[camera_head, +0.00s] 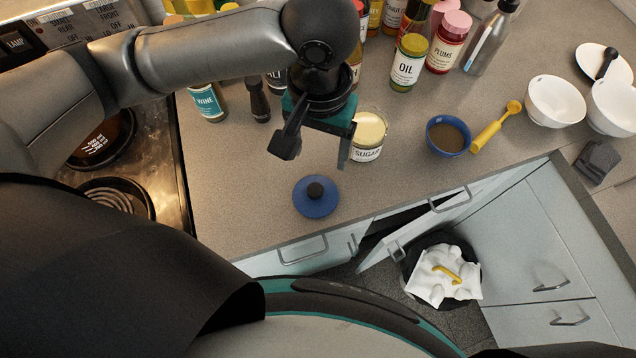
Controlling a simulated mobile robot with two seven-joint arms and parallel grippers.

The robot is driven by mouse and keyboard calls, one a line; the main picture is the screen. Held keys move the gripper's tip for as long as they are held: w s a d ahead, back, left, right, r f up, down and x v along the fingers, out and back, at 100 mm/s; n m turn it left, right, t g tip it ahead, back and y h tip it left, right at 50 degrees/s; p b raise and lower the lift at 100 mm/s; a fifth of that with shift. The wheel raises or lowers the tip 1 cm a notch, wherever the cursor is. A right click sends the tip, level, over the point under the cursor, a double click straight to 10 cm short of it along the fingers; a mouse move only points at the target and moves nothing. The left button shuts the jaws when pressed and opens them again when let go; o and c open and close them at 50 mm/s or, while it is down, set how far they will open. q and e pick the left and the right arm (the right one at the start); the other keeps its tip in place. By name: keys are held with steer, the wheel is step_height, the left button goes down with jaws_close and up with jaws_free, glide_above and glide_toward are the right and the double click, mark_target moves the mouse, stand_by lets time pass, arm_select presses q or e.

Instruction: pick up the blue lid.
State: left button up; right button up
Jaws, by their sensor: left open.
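The blue lid (312,204) is a round disc with a dark knob in its middle. It lies on the countertop near the front edge. My left gripper (316,157) is above the counter, a little behind the lid in the picture. Its dark fingers are spread apart and hold nothing. It does not appear to touch the lid. My right gripper does not show.
A sugar jar (368,136) stands close to the right of my left gripper. A blue bowl (447,136) with brown contents and a yellow scoop (496,126) are further right. Bottles, including oil (407,64), stand behind. The stove (150,150) is at the left. Counter around the lid is clear.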

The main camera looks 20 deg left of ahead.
arm_select(q)
steer(key=b, duration=0.2)
glide_above(315, 190)
steer(key=f, duration=0.9)
steer(key=shift+s+d+f, duration=0.1)
steer(key=shift+d+f, duration=0.25)
steer(key=shift+d, duration=0.05)
steer(key=f, duration=0.3)
steer(key=a+f, duration=0.1)
steer(key=f, duration=0.1)
steer(key=shift+b, duration=0.35)
steer(key=shift+d+f, duration=0.1)
steer(key=shift+f, duration=0.1)
steer(key=shift+c, duration=0.3)
jaws_close()
